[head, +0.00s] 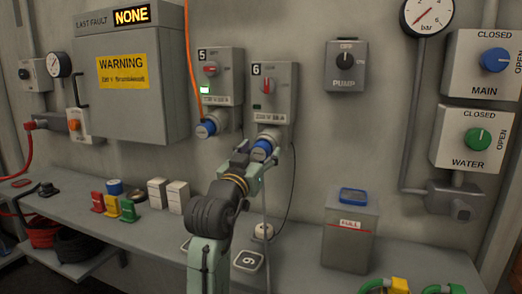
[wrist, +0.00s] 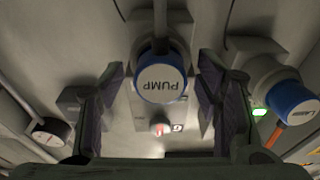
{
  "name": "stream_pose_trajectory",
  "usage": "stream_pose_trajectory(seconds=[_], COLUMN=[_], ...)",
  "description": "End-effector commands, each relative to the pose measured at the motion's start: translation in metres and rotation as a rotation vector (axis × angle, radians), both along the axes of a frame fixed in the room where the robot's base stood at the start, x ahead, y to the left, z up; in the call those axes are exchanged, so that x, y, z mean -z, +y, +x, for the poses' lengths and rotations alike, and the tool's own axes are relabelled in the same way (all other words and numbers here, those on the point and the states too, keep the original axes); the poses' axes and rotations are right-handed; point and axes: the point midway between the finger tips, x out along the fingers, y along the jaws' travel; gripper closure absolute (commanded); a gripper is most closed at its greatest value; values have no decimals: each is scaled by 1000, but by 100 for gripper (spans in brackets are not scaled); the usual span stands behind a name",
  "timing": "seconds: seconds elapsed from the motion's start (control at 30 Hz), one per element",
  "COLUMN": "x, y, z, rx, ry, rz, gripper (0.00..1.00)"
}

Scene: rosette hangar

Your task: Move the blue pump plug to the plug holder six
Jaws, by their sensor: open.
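The blue pump plug (head: 262,149) sits at the socket under the grey box marked 6 (head: 283,78). Its blue-rimmed face reads PUMP in the wrist view (wrist: 161,80). My gripper (head: 264,156) is at this plug. In the wrist view my gripper (wrist: 160,92) is open, with one dark finger on each side of the plug and gaps showing between. A pale plate with a figure like 6 or 9 (head: 248,261) lies on the bench below, beside a small round white-topped item (head: 263,231). I cannot tell which is plug holder six.
Another blue plug (head: 206,129) sits under box 5 (head: 220,75), close on the left; it shows in the wrist view (wrist: 288,103). A dark cable hangs right of box 6. A grey bin (head: 350,235) stands right on the bench. Coloured blocks and white boxes stand left.

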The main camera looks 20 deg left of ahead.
Motion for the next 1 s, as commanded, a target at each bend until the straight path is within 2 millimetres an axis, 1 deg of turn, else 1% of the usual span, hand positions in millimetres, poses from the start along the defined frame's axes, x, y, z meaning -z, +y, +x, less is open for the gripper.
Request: stream_pose_trajectory(seconds=[0.1,0.9,1.0], x=[0,0,0], y=[0,0,0], z=[0,0,0], rx=[0,0,0], ry=[0,0,0], rz=[0,0,0], gripper=[42,95,100])
